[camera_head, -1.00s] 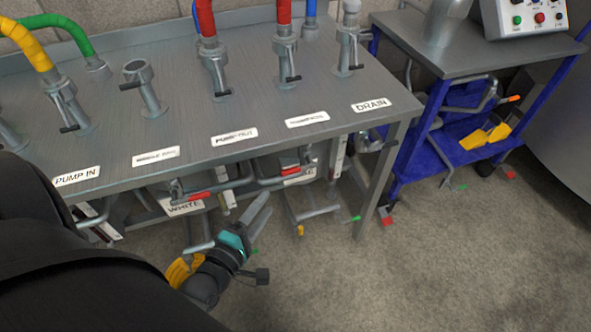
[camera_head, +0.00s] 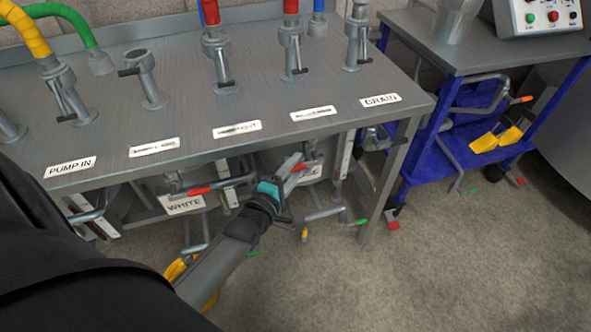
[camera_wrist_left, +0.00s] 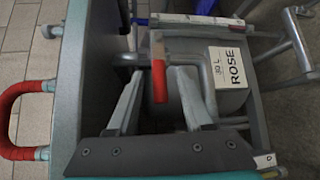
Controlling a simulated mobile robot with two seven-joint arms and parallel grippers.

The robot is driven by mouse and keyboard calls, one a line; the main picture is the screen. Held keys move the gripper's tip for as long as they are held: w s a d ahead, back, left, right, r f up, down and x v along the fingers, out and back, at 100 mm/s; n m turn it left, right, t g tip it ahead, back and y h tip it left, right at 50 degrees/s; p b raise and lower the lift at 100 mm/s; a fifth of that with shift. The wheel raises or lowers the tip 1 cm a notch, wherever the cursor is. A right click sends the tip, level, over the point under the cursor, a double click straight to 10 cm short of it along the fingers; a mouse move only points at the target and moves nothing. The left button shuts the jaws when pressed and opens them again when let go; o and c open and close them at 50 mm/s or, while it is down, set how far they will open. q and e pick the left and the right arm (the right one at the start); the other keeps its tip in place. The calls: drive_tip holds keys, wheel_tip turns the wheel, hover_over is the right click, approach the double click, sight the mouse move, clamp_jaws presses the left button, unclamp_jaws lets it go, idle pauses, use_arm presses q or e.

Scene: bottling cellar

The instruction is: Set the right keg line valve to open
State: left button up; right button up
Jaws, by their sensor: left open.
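The right keg line valve has a red lever (camera_head: 298,167) under the bench front, by the keg labelled ROSE. In the left wrist view its red grip (camera_wrist_left: 159,72) hangs from a grey pipe, left of the ROSE label (camera_wrist_left: 226,67). My left gripper (camera_head: 291,169) is open at this lever. In the left wrist view the fingers (camera_wrist_left: 158,78) lie on either side of the red grip, apart from it. Another red lever (camera_head: 199,190) is further left, above the WHITE label (camera_head: 186,205). My right gripper is not in view.
The steel bench top (camera_head: 190,115) overhangs the valves and carries hose fittings and labels. A bench leg (camera_head: 392,180) stands right of the valve. A blue cart (camera_head: 408,150) is beyond it. The floor (camera_head: 330,280) in front is clear.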

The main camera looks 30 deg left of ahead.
use_arm(q)
drive_tip(key=shift+w, duration=0.45)
clamp_jaws()
idle(1.2)
